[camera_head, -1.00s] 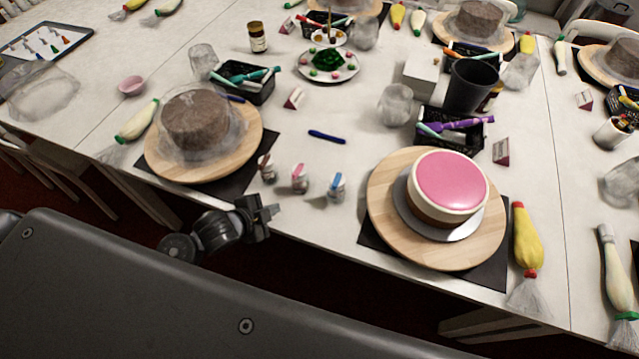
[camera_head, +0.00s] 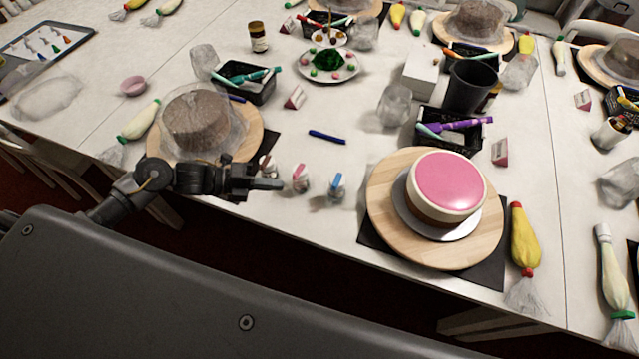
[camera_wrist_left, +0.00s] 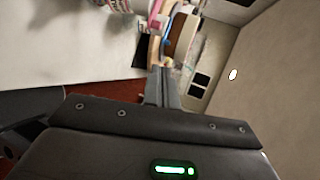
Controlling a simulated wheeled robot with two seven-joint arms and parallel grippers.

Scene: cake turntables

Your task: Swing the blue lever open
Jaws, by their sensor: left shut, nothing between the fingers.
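The blue lever (camera_head: 337,180) tops a small pale container near the table's front edge, left of the pink cake. A similar container with a pink top (camera_head: 300,176) stands to its left. My left gripper (camera_head: 280,184) is shut and empty, its fingertips just left of the pink-topped container and apart from the blue lever. In the left wrist view its closed fingers (camera_wrist_left: 164,85) point toward small pink and blue parts, too small to tell apart surely. A third small container is mostly hidden behind the gripper. My right gripper is not in view.
A pink-topped cake (camera_head: 451,182) stands on a round wooden turntable (camera_head: 388,208) to the right. A brown cake (camera_head: 196,122) sits on another turntable behind my left arm. A blue pen (camera_head: 327,137) lies behind the small containers, with bare table around it.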

